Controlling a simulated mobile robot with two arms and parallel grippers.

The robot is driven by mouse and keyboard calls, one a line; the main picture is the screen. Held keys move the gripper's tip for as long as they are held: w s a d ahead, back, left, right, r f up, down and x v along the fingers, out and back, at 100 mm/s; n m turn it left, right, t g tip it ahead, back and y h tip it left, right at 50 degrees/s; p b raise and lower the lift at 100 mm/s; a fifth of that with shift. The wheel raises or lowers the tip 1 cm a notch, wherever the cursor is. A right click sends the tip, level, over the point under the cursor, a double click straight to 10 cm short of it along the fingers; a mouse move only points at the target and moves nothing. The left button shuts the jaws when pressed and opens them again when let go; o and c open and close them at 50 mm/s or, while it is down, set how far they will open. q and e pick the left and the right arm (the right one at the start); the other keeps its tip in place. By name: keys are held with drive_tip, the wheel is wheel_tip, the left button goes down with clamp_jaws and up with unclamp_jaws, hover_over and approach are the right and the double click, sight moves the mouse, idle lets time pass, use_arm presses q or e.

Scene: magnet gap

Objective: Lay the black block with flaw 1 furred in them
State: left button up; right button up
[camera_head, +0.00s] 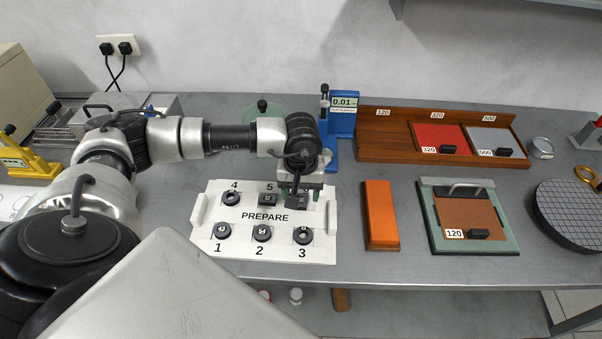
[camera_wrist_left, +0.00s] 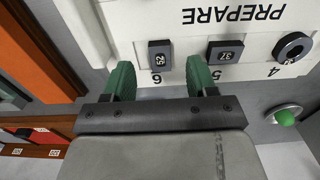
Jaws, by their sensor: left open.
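A white tray (camera_head: 262,253) marked PREPARE holds several black pieces in numbered places. At place 6 a square black block (camera_wrist_left: 160,55) with a small white label sits in the tray; in the head view my left gripper partly covers it. At place 5 there is another labelled black block (camera_head: 268,199), which also shows in the wrist view (camera_wrist_left: 224,52). My left gripper (camera_head: 303,192) is over the tray's far right corner. Its green fingertips (camera_wrist_left: 160,80) are apart and empty, in line with the place 6 block. I cannot tell any flaw on the blocks. My right gripper is out of view.
Round black pieces (camera_head: 302,235) fill places 1 to 4. An orange bar (camera_head: 381,215) and a green-framed plate (camera_head: 430,243) labelled 120 lie to the right. A wooden rack (camera_head: 381,148) and a blue gauge (camera_head: 341,122) stand behind.

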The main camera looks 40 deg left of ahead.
sight(301, 204)
use_arm(q)
wheel_tip(301, 204, down, 2)
drive_tip(key=shift+f, duration=0.9)
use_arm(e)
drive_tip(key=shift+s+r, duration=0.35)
use_arm(q)
drive_tip(key=c, duration=1)
drive_tip(key=o, duration=1)
drive_tip(key=shift+f, duration=0.1)
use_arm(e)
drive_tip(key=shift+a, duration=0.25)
use_arm(q)
wheel_tip(301, 204, up, 11)
drive_tip(key=b, duration=0.1)
drive_tip(key=shift+b, duration=0.3)
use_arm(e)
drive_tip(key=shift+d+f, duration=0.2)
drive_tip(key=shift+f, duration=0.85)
use_arm(q)
drive_tip(key=shift+d, duration=0.1)
